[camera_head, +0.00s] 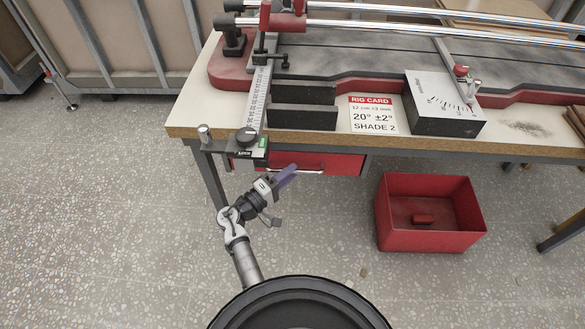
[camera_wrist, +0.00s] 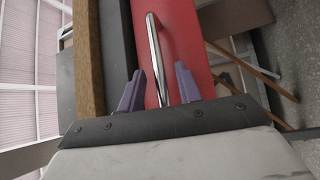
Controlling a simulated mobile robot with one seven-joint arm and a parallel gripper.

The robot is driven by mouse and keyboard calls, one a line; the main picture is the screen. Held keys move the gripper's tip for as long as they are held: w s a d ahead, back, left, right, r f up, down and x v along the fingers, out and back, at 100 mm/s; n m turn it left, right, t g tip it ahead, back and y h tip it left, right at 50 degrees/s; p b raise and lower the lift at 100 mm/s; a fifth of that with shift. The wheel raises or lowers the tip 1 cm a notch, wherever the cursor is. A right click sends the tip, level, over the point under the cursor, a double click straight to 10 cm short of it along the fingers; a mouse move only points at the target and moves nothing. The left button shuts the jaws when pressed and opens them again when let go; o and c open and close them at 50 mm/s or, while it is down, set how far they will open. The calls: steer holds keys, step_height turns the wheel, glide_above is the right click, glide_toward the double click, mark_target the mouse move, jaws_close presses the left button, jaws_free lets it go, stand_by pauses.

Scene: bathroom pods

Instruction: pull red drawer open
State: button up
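The red drawer (camera_head: 312,163) sits under the front edge of the workbench, and its front face looks closed against the bench frame. In the wrist view the drawer front (camera_wrist: 178,50) fills the middle, with a shiny metal bar handle (camera_wrist: 154,58) running lengthwise. My gripper (camera_head: 288,176) is in front of the drawer's left part. In the wrist view my gripper (camera_wrist: 160,82) is open, with its purple fingers on either side of the handle's near end. I cannot tell whether the fingers touch the handle.
The wooden workbench (camera_head: 185,118) carries a red-and-grey rig, a rig card (camera_head: 372,114) and a dial box (camera_head: 444,104). A lever clamp (camera_head: 247,146) overhangs the bench edge above my gripper. An open red bin (camera_head: 428,240) stands on the floor to the right.

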steer(key=shift+x, duration=0.85)
steer(key=shift+c, duration=0.2)
jaws_close()
